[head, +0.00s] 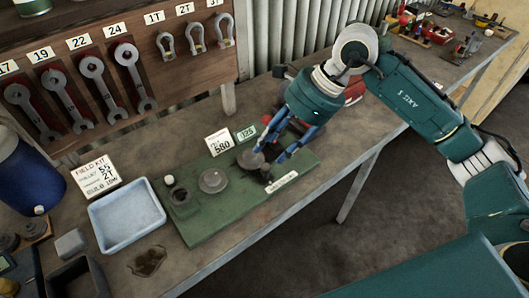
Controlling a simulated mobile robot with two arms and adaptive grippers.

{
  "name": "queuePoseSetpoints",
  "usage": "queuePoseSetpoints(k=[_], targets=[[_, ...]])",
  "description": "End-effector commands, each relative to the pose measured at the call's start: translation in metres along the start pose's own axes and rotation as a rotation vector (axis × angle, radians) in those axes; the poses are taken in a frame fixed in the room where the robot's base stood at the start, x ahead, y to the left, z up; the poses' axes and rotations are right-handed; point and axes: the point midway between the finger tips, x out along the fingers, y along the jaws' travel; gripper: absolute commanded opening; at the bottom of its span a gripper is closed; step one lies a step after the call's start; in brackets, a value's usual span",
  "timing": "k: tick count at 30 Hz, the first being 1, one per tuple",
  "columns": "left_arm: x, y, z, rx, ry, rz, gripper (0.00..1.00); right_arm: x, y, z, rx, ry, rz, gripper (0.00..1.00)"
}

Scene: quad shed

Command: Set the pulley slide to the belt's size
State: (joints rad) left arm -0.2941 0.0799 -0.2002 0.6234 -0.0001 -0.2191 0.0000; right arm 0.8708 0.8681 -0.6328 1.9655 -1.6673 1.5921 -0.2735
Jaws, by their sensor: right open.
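A green board (235,215) lies on the workbench and carries the pulley slide parts. A grey metal disc (213,181) sits in its middle, and a second round grey pulley (252,160) is further right. A dark round piece (183,198) is at the left end. A white card (219,142) reading 580 and a small green display (246,132) reading 125 stand behind. My right gripper (271,155) is open, its blue fingers pointing down at the right pulley; contact cannot be told. My left gripper is not in view.
A pale blue tray (127,222) and a field kit card (97,177) stand left of the board. A blue drum (28,178) is at the left edge. Wrenches (97,88) and shackles hang on the back panel. The bench's front edge runs close below the board.

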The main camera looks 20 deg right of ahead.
Motion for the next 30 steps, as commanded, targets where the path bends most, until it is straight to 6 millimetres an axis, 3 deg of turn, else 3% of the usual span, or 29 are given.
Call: queuePoseSetpoints(k=[2,5,21,30], targets=[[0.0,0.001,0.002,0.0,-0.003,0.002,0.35,-0.009,-0.012,-0.016,-0.003,0.067,-0.039,0.42],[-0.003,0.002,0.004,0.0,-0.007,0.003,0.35,-0.009,-0.017,-0.026,-0.004,0.104,-0.054,0.42],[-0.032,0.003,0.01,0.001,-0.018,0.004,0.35,0.078,-0.02,-0.033,-0.003,0.102,-0.051,0.42],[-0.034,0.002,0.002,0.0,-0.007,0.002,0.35,0.094,-0.021,-0.036,-0.004,0.101,-0.054,0.42]])
